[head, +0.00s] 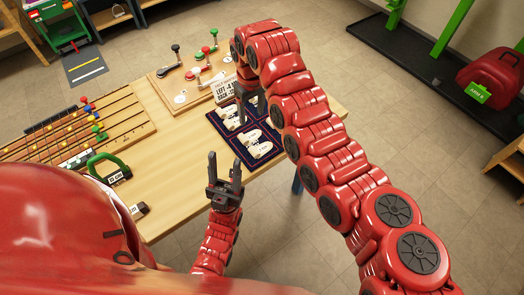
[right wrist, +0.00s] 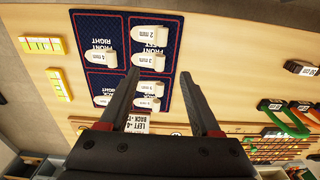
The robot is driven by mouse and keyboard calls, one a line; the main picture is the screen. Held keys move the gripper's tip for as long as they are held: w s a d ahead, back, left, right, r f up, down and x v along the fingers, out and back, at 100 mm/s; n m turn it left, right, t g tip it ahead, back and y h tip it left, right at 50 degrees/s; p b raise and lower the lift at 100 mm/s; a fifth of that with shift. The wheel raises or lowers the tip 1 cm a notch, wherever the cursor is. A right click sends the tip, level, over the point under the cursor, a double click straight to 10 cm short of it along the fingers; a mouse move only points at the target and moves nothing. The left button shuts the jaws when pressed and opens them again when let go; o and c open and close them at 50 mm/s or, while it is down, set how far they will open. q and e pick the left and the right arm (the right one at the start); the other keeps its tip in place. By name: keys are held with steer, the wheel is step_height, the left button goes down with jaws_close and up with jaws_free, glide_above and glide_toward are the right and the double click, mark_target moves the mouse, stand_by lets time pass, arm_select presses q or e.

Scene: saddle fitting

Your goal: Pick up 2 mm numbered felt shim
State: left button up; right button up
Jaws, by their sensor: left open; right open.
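The 2 mm felt shim (right wrist: 150,33) is a cream tab with a rounded end and a printed label. It lies on the dark blue mat (right wrist: 113,22) at the top in the right wrist view. A 3 mm shim (right wrist: 148,62) lies just below it, and a 4 mm shim (right wrist: 99,58) to the left. My right gripper (right wrist: 158,73) is open and empty, with its fingertips short of the 2 mm shim in the picture. In the head view it hangs over the far part of the mat (head: 249,102), partly hidden by its arm. My left gripper (head: 224,165) is open and empty near the table's front edge.
A lettered sign (head: 228,90) stands at the mat's far end. Behind it is a board with coloured-knob levers (head: 176,76). A rack of beaded rods (head: 75,135) and a green handle (head: 108,160) are at left. Bare tabletop (head: 180,150) lies between.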

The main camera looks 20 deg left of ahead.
steer(key=b, duration=0.2)
glide_toward(254, 150)
step_height(254, 150, down, 3)
steer(key=shift+w+a+p, duration=0.1)
steer(key=shift+w+p, duration=0.1)
steer(key=shift+p, duration=0.75)
steer(key=shift+s+f, duration=0.1)
steer(key=shift+f, duration=0.3)
step_height(254, 150, down, 2)
steer(key=p, duration=0.2)
steer(key=shift+f+p, duration=0.15)
steer(key=shift+p, duration=0.2)
steer(key=shift+a+f, duration=0.1)
steer(key=shift+f, duration=0.45)
steer(key=shift+f+b, duration=0.35)
steer(key=shift+f, duration=0.45)
jaws_close()
